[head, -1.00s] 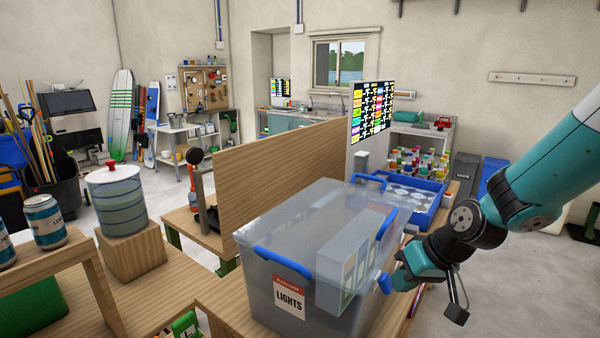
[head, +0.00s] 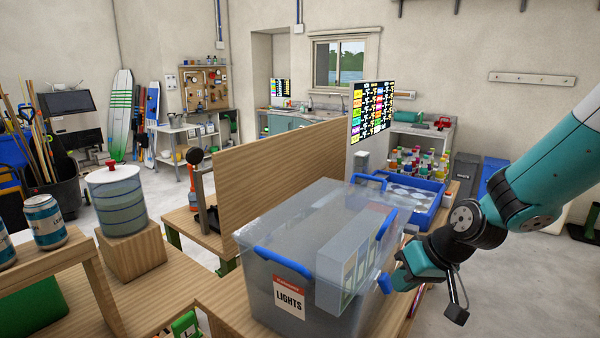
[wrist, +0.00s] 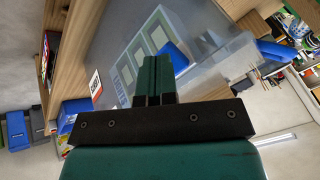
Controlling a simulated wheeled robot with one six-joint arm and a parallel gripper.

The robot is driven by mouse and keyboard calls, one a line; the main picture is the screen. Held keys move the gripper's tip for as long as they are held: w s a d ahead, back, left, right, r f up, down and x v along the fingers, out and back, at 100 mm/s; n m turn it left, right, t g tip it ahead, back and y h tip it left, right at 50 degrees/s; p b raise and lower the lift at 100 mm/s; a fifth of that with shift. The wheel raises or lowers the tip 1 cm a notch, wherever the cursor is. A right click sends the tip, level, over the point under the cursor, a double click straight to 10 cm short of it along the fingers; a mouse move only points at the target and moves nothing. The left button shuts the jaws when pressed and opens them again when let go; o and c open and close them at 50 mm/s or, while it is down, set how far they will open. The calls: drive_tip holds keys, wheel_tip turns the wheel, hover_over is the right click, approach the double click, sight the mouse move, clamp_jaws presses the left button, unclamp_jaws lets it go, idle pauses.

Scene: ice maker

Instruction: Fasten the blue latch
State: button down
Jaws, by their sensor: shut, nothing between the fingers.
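A clear lidded plastic box (head: 300,285) with a LIGHTS label stands on the wooden bench. Blue latches sit on its front (head: 282,262), right side (head: 386,223) and back (head: 369,181). Another blue piece (head: 385,283) shows low on the right side, beside my gripper (head: 400,279). My gripper is at the box's right side, pointing toward it. In the wrist view, my gripper (wrist: 155,60) is shut and empty, with a blue latch (wrist: 176,56) close to the fingertips. I cannot tell whether they touch. A second blue piece (wrist: 277,51) is further right.
A wooden divider panel (head: 290,175) stands behind the box. A blue tray (head: 425,207) of round items is at the back right. Open floor (head: 520,290) lies to the right.

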drive_tip(key=shift+w+a+f+b, duration=0.25)
drive_tip(key=shift+f+b, duration=0.1)
drive_tip(key=shift+f, duration=0.1)
drive_tip(key=p+v, duration=0.2)
drive_tip(key=v, duration=0.1)
drive_tip(key=shift+r, duration=0.1)
drive_tip(key=b+v, duration=0.1)
drive_tip(key=v, duration=1.7)
drive_tip(key=shift+s+b, duration=0.2)
drive_tip(key=shift+b, duration=0.15)
drive_tip(key=s+a+f+n+g, duration=0.1)
drive_tip(key=s+a+f+n, duration=0.1)
drive_tip(key=s+a, duration=0.4)
drive_tip(key=s+a+f+n+g+h, duration=0.1)
drive_tip(key=s+a+f+n+g, duration=0.1)
drive_tip(key=s+a, duration=0.5)
drive_tip(key=s+f, duration=0.1)
drive_tip(key=s, duration=0.5)
drive_tip(key=shift+f, duration=0.25)
